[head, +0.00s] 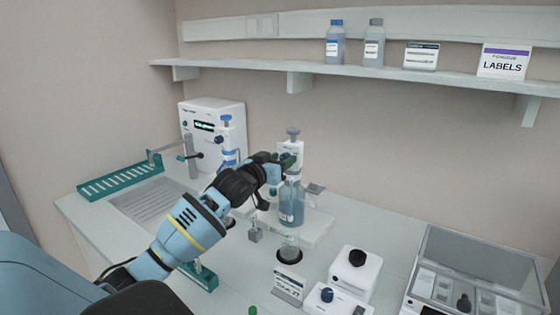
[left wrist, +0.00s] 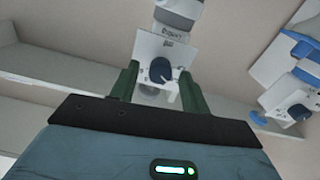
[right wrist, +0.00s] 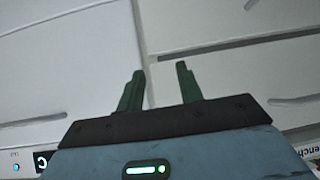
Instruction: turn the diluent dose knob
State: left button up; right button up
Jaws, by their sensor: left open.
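The diluent dispenser (head: 292,146) is a white pump head with a grey top, standing on a bottle of blue liquid (head: 291,207). In the left wrist view its white face (left wrist: 150,48) bears a dark blue dose knob (left wrist: 160,70). My left gripper (head: 288,160) is at the dispenser head. In its wrist view the green fingers (left wrist: 159,80) are open, one on each side of the knob, with a gap showing at both sides. In the head view the gripper hides the knob. My right gripper (right wrist: 158,80) is open and empty in its wrist view, and out of the head view.
A second dispenser with a blue top (head: 227,135) stands left of the arm, by a white instrument (head: 203,122). A white knobbed device (head: 355,278) and a clear-lidded box (head: 480,262) are at right.

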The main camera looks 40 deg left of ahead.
pick_arm(q)
jog(key=c, duration=1)
jog(key=m, duration=0.4)
jog(key=shift+m, duration=0.3)
jog(key=m, duration=0.3)
jog(key=shift+m, duration=0.4)
jog(key=m, duration=0.3)
jog(key=shift+d, duration=0.1)
jog(key=shift+f+m, duration=0.1)
jog(key=shift+m, duration=2)
